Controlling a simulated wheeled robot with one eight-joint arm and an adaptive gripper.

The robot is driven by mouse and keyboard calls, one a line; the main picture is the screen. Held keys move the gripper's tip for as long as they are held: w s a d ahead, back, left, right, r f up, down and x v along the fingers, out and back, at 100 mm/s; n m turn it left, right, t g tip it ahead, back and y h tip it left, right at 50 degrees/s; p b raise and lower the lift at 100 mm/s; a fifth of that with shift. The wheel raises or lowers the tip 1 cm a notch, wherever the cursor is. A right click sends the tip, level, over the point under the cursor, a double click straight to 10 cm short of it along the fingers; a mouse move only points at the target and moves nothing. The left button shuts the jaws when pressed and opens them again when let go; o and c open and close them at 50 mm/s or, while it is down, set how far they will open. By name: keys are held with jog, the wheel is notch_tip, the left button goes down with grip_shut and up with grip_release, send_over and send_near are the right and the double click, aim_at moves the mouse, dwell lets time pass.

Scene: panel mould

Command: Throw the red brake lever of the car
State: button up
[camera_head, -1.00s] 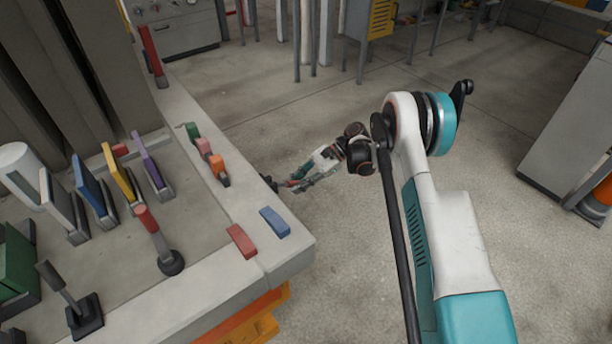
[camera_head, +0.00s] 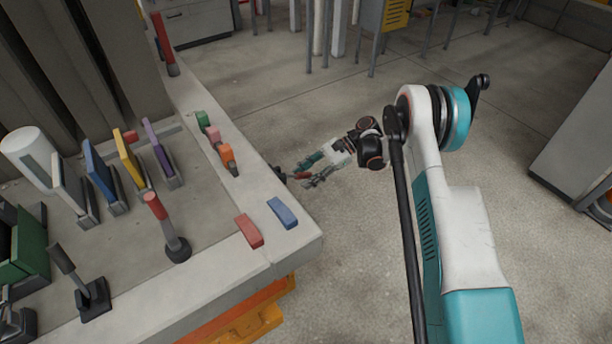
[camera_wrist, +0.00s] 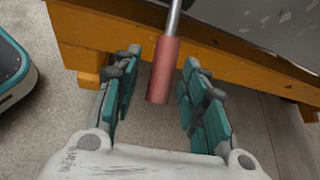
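The red brake lever shows in the wrist view as a red cylindrical handle (camera_wrist: 164,72) on a thin metal rod, reaching out from the side of the car (camera_wrist: 90,35), whose orange frame is seen there. My gripper (camera_wrist: 161,62) is open, with one teal finger on each side of the red handle. Gaps show between the handle and both fingers. In the head view my gripper (camera_head: 306,174) is beside the slab's right side, with the small red handle (camera_head: 302,176) between its fingers. The lever's base is out of the wrist view.
The grey slab (camera_head: 210,265) on the orange frame carries several coloured blocks and plates. Another red-handled lever (camera_head: 168,228) and a black lever (camera_head: 78,280) stand on it. A red post (camera_head: 163,45) is at the back.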

jog(key=v, duration=0.7)
jog(key=shift+d, duration=0.1)
dwell(0.5)
